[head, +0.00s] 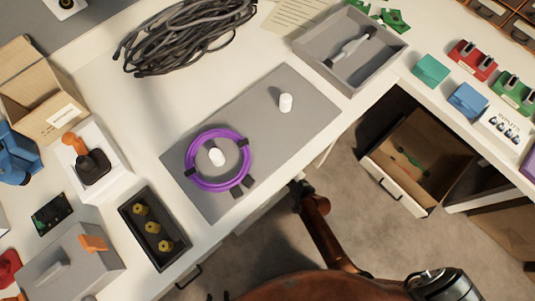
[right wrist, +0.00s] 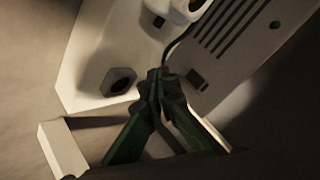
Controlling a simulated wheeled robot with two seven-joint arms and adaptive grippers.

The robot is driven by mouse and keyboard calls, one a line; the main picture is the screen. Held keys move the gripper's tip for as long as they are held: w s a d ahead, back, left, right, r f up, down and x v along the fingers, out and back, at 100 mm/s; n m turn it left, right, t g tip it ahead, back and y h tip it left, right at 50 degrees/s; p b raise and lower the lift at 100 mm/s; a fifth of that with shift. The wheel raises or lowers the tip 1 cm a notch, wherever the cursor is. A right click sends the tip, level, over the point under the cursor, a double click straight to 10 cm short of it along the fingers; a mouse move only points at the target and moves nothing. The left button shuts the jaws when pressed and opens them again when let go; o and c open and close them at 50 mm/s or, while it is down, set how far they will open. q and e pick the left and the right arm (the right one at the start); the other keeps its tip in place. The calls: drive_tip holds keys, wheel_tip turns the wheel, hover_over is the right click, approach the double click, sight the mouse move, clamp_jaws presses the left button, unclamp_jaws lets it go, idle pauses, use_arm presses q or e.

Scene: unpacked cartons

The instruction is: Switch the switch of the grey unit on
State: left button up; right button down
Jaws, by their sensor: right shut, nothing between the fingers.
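In the right wrist view the grey unit (right wrist: 235,45) lies at upper right, a pale grey box with a row of dark vent slots. A small dark switch (right wrist: 197,79) sits near its lower end. I cannot tell which way it is set. My right gripper (right wrist: 160,78) is shut and empty, its dark fingertips just left of the switch. Whether they touch the unit is unclear. I cannot pick out the grey unit there.
Beside the unit stands a pale block with a dark hexagonal nut (right wrist: 118,82). On the table are a purple ring (head: 218,160) on a grey mat (head: 265,120), a grey tray (head: 350,48), a black bin (head: 154,228) and cables (head: 185,35). A drawer (head: 405,150) stands open.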

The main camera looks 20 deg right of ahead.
drive_tip(key=w, duration=0.1)
drive_tip(key=w+a, duration=0.1)
drive_tip(key=w, duration=0.1)
drive_tip(key=w+a+b, duration=0.1)
drive_tip(key=w, duration=0.1)
drive_tip(key=shift+w+r, duration=0.15)
drive_tip(key=shift+r, duration=0.1)
use_arm(q)
drive_tip(key=shift+s+a+f, duration=0.1)
drive_tip(key=shift+s+f, duration=0.2)
drive_tip(key=shift+f, duration=0.2)
use_arm(e)
drive_tip(key=shift+w+a+r, duration=0.15)
drive_tip(key=shift+w+a, duration=0.15)
drive_tip(key=shift+w, duration=0.5)
drive_tip(key=shift+w, duration=0.1)
use_arm(q)
drive_tip(key=shift+t, duration=0.3)
use_arm(e)
drive_tip(key=shift+w+a+r, duration=0.1)
drive_tip(key=shift+w+a, duration=0.05)
drive_tip(key=shift+w, duration=0.15)
drive_tip(key=shift+w+a, duration=0.1)
drive_tip(key=shift+w, duration=0.2)
use_arm(q)
drive_tip(key=shift+r, duration=0.1)
idle(0.5)
